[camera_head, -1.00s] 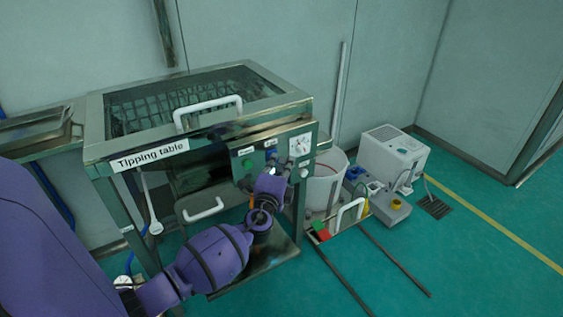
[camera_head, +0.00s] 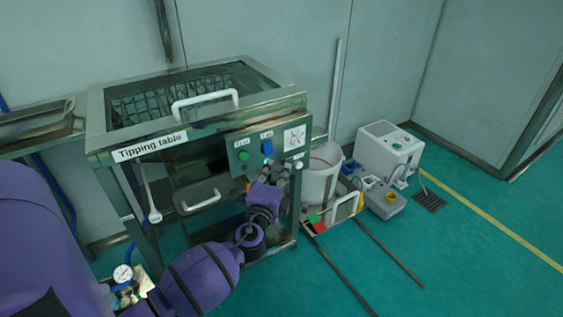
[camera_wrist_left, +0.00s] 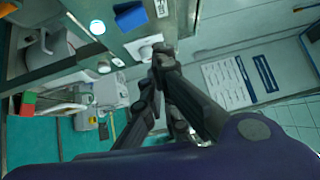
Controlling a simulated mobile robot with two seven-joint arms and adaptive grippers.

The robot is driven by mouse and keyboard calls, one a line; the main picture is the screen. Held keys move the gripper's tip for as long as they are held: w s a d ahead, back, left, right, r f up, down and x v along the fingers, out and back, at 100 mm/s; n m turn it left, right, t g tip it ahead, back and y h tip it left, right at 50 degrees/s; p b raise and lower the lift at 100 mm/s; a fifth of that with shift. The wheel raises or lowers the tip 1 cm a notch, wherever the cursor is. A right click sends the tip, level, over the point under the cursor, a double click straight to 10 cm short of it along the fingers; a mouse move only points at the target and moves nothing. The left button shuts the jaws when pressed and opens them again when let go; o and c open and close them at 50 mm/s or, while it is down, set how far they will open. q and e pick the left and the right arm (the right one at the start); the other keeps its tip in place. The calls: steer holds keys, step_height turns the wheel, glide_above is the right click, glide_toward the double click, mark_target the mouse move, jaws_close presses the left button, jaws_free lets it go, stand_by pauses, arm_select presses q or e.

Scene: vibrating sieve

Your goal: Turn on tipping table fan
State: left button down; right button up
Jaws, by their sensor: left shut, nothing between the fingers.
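The tipping table (camera_head: 150,147) is a steel frame with a lidded top and a name label. Its front control panel (camera_head: 228,146) carries a green round button (camera_head: 244,156), a blue switch (camera_head: 267,148) and a dial (camera_head: 295,138) on a white plate. The small labels above the button and switch are too blurred to read surely. My left gripper (camera_head: 278,168) is shut and empty, just below the panel's blue switch. In the left wrist view the gripper (camera_wrist_left: 156,72) shows dark fingers, apart from the blue switch (camera_wrist_left: 130,17). My right gripper is not in view.
A white bucket (camera_head: 320,178), a grey device (camera_head: 384,200) and a white box unit (camera_head: 390,150) stand on the floor right of the table. A white handle (camera_head: 203,101) sits on the lid. Green floor at the right front is mostly clear.

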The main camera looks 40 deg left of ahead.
arm_select(q)
steer(key=shift+r+v, duration=0.2)
steer(key=shift+v, duration=0.7)
steer(key=shift+r+v, duration=0.2)
steer(key=shift+v, duration=0.7)
